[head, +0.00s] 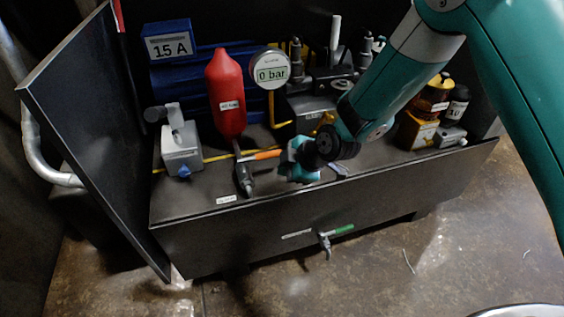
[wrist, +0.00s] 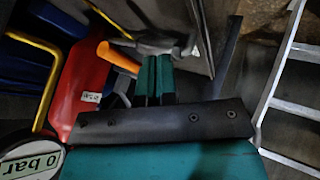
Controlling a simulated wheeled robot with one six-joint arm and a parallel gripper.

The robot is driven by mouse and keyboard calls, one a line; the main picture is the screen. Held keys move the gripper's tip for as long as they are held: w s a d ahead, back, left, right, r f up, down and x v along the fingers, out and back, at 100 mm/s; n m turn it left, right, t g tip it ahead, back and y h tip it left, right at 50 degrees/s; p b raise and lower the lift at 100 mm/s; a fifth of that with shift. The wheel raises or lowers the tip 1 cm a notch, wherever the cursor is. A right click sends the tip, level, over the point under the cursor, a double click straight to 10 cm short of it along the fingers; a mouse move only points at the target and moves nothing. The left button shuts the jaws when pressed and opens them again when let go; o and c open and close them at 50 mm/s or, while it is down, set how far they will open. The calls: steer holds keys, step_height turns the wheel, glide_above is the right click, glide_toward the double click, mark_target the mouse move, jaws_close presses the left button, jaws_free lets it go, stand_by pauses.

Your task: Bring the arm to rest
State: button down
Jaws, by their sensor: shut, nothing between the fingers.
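My teal arm reaches in from the upper right in the head view. My gripper (head: 290,160) is low over the dark ledge of the compactor (head: 200,195), beside a valve with an orange handle (head: 266,154). In the wrist view my gripper (wrist: 155,62) shows its two teal fingers close together, with nothing between them. The orange handle (wrist: 118,58) lies just left of the fingers there, and the grey valve body (wrist: 150,42) is beyond their tips. I cannot tell whether the fingers touch the valve.
A grey box (head: 181,150) is at left. An open black door (head: 85,125) bounds the left side. A green-handled valve (head: 338,231) sits on the front.

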steer(key=s+d+r+m+g+p, duration=0.1)
steer(key=s+d+r+m, duration=0.25)
steer(key=s+r, duration=0.4)
steer(key=s+d+r+m+g+p, duration=0.15)
steer(key=s+d+r, duration=0.25)
steer(key=r, duration=0.7)
steer(key=s+d+r+m+g+h+b, duration=0.1)
steer(key=s+d+r+m, duration=0.25)
steer(key=s, duration=0.45)
steer(key=s+d+r+m+g+h, duration=0.1)
steer(key=s+d+r+m, duration=0.25)
steer(key=s, duration=0.35)
step_height(320, 180, up, 29)
steer(key=a+p, duration=0.1)
steer(key=p, duration=2.7)
steer(key=shift+f+p, duration=0.2)
steer(key=shift+p, duration=0.2)
steer(key=shift+a, duration=0.1)
